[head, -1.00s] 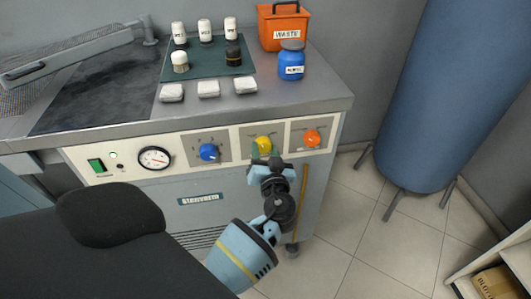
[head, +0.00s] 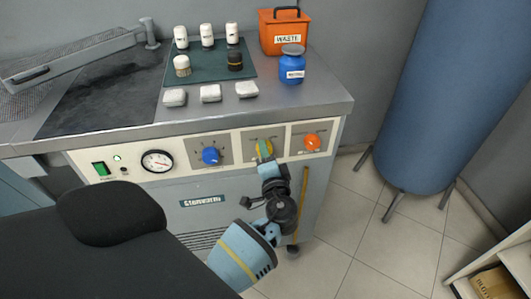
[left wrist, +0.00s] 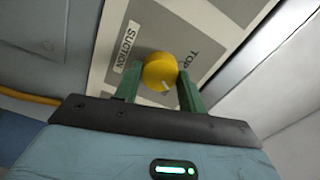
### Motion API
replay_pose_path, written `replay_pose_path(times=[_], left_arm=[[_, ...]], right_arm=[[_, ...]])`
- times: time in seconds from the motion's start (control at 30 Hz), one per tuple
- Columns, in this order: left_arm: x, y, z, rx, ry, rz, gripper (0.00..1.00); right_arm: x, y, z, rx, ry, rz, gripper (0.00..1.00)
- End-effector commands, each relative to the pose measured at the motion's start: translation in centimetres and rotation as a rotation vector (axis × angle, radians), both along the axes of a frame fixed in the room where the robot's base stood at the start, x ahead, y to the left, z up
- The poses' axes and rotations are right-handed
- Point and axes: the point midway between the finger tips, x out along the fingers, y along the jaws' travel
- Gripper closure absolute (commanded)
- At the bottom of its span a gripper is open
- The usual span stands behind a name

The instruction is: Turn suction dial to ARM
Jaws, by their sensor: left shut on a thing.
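The yellow suction dial (head: 264,149) is on the middle-right plate of the machine's front panel. In the left wrist view the yellow dial (left wrist: 159,72) sits between my left gripper's two green fingers (left wrist: 157,86). A white mark on it points down toward the gripper body. A SUCTION label (left wrist: 129,39) is left of the dial, and partly visible lettering starting "TOP" (left wrist: 190,55) is to its right. In the head view my left gripper (head: 264,151) is shut on the dial from below. I cannot read an ARM mark. My right gripper is not in view.
A blue dial (head: 210,155) is left of the yellow one and an orange dial (head: 312,142) is right of it. A gauge (head: 157,161) and green switch (head: 100,169) are farther left. Bottles and an orange waste bin (head: 284,35) stand on top. A black padded surface (head: 110,215) is in front.

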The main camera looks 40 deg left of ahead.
Motion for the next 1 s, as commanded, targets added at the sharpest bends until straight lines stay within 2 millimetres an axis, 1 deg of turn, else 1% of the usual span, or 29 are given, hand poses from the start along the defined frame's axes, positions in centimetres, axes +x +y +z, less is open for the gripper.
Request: replay_pose_path(times=[0.2, 0.4, 0.67, 1.0], left_arm=[[0.03, -0.01, 0.19, 0.096, 0.11, -0.001, 0.82], [0.02, -0.03, 0.12, 0.152, 0.176, -0.001, 0.82], [0.02, -0.05, 0.05, 0.183, 0.212, -0.002, 0.82], [0.01, -0.04, 0.02, 0.186, 0.216, -0.002, 0.82]], right_arm=[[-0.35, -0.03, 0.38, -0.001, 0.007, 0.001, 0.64], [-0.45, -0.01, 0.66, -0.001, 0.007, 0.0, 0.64], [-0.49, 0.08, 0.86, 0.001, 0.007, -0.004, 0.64], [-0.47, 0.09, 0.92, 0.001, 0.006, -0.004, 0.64]])
